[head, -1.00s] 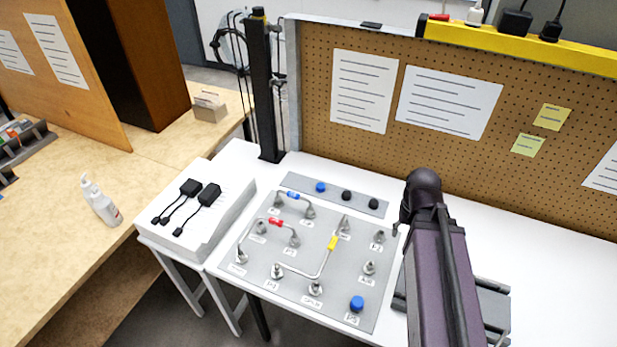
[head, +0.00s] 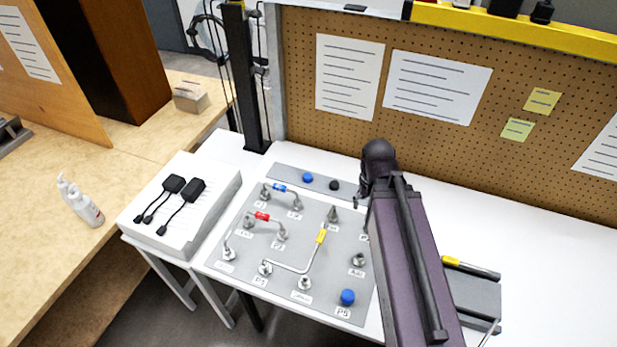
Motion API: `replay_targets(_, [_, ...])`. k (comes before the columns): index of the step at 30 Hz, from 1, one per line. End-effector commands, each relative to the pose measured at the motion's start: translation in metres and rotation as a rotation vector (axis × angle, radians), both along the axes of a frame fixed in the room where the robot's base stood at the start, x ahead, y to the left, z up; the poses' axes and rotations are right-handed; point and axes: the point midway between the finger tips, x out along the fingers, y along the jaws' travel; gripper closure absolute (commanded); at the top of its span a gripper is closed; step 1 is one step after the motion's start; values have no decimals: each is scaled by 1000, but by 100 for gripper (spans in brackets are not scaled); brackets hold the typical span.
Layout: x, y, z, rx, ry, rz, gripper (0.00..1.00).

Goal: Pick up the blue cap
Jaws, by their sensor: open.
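One blue cap (head: 307,178) sits on the grey strip (head: 285,173) behind the fitting panel, left of a black cap (head: 334,185). Another blue cap (head: 347,297) sits at the front right of the grey panel (head: 330,270), on the spot labelled P5. My purple arm reaches over the right side of the panel, its dark joint near the right end of the strip. My gripper is hidden behind this arm, so its fingers do not show. Both blue caps are clear of the visible arm.
Bent tubes with blue, red and yellow marks stand on the panel among several metal fittings. A white stack with black adapters (head: 195,190) lies to the left. A pegboard (head: 420,140) and a black post (head: 246,80) rise behind. A yellow-handled tool (head: 470,267) lies at right.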

Motion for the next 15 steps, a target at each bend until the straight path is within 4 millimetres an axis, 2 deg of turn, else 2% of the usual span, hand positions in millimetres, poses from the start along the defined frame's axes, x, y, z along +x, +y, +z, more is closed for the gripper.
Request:
replay_targets(5, [13, 5, 1, 0, 0, -3, 9])
replay_targets(8, [29, 12, 2, 0, 0, -10, 9])
replay_targets(11, [52, 26, 3, 0, 0, -17, 9])
replay_targets(15, [92, 50, 5, 0, 0, -35, 9])
